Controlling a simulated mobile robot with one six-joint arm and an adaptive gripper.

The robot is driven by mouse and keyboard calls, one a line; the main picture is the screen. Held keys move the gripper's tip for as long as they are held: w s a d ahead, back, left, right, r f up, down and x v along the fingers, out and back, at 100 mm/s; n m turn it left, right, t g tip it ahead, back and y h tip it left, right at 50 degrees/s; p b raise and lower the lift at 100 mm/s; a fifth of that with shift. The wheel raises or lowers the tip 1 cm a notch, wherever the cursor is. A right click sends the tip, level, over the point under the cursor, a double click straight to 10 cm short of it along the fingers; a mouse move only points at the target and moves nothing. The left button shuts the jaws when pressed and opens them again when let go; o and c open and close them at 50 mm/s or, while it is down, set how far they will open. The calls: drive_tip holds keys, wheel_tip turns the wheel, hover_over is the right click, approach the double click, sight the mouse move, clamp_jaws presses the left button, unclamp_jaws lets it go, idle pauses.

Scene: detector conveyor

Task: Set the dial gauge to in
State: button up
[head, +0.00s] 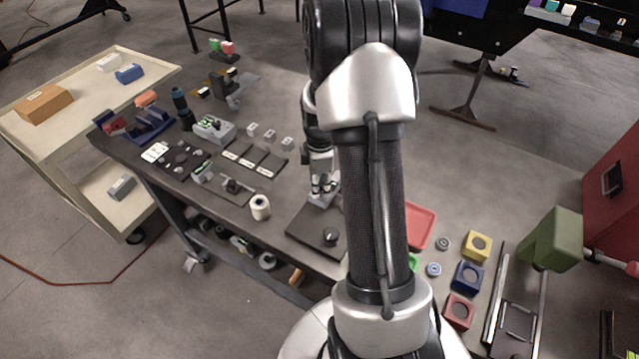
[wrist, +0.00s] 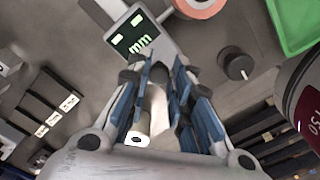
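In the wrist view a dark screen (wrist: 137,34) shows the green letters "mm" and two small pale-green marks; it looks like the gauge's display, on a grey plate beyond my fingertips. A short black round knob (wrist: 235,64) stands to its right. In the head view a black knob (head: 330,237) sits on a dark plate (head: 306,226). My gripper (head: 323,188) is above the bench behind that plate. In the wrist view my gripper (wrist: 160,75) has its blue-padded fingers apart, with nothing held. The display cannot be made out in the head view.
A red tray (head: 421,224) and coloured blocks (head: 468,277) lie to the right. A green tray (wrist: 295,22) is at the wrist view's upper right. Labelled slots (head: 254,160) lie left.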

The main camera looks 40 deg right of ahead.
drive_tip(key=o, duration=0.4)
drive_tip(key=shift+r, duration=0.1)
wheel_tip(320, 180, up, 12)
drive_tip(key=shift+f, duration=0.1)
idle(0.5)
drive_tip(key=shift+a, duration=0.1)
